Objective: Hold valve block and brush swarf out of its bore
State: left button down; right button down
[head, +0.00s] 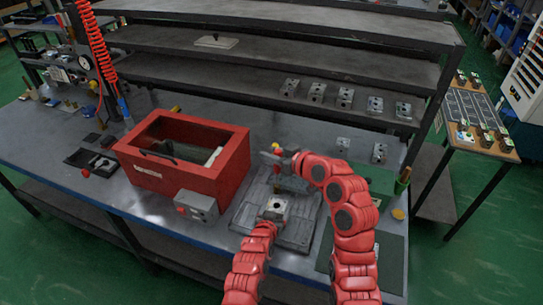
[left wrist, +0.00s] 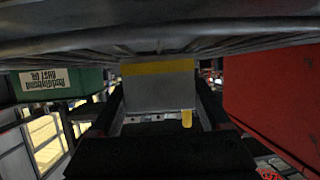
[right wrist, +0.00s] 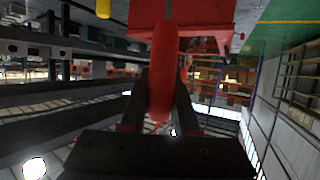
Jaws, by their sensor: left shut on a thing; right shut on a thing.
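The grey valve block (head: 276,208) sits on or just above the grey fixture plate (head: 243,213); its top shows a dark bore. My left gripper (head: 266,227) is shut on its near side. The block (left wrist: 158,92) fills the space between the fingers in the left wrist view, with a yellow band along one edge. My right gripper (head: 283,161) is above and beyond the block, shut on a red handle (right wrist: 163,75), apparently the brush's. The brush's bristles and any swarf in the bore cannot be made out.
Several more blocks (head: 345,97) line the shelf behind.

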dwell(0.4)
pick_arm(q)
grip_release()
jog(key=shift+s, duration=0.1)
jog(key=v, duration=1.1)
jog(key=shift+s+r, duration=0.15)
jog(key=shift+s, duration=0.2)
